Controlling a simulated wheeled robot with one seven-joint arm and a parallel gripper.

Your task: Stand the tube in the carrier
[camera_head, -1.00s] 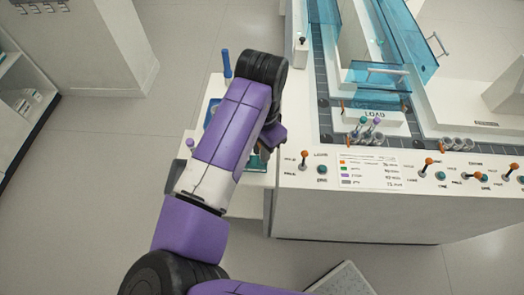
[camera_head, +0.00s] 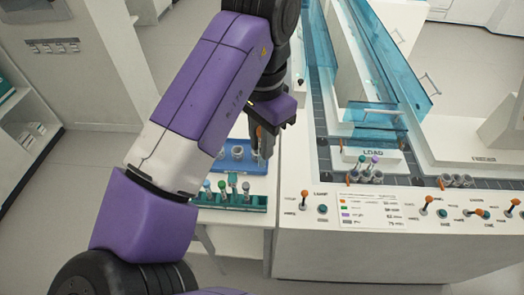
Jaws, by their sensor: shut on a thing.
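My gripper (camera_head: 264,138) is above the back right part of the side table, near the machine's left edge, and its fingers point down. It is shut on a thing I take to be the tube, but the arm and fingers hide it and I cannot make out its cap. A carrier (camera_head: 365,178) stands on the track in front of the LOAD sign, with a green-capped and a purple-capped tube in it. Another group of grey holders (camera_head: 456,181) is farther right on the track and shows no caps. My gripper is left of both and apart from them.
A teal rack (camera_head: 262,204) with several capped tubes stands at the side table's front. Behind it is a blue tray (camera_head: 226,167) with grey cups. Clear blue covers (camera_head: 372,116) rise behind LOAD. Orange-topped levers (camera_head: 304,197) line the machine's front panel.

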